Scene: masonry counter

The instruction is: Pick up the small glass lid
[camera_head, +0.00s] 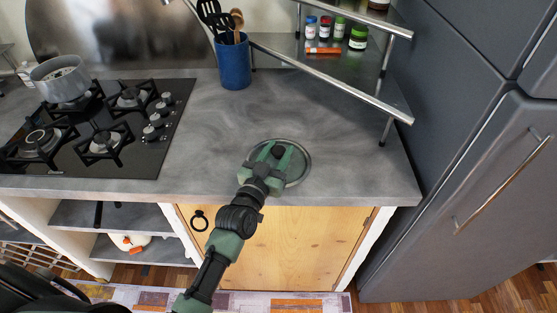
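The small glass lid (302,173) lies on the grey counter near its front edge, right of the stove. It is round with a metal rim and a dark knob (279,151). My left gripper (277,153) is over the lid, with its green fingers spread apart and the knob showing between their tips. Whether the fingers touch the knob cannot be told. The gripper hides part of the lid's left and middle. My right gripper is not in view.
A gas stove (104,139) with a grey pot (61,80) is at left. A blue utensil holder (233,62) stands behind the lid. A metal corner shelf (330,66) with several jars is at back right, and a dark fridge (470,200) at right.

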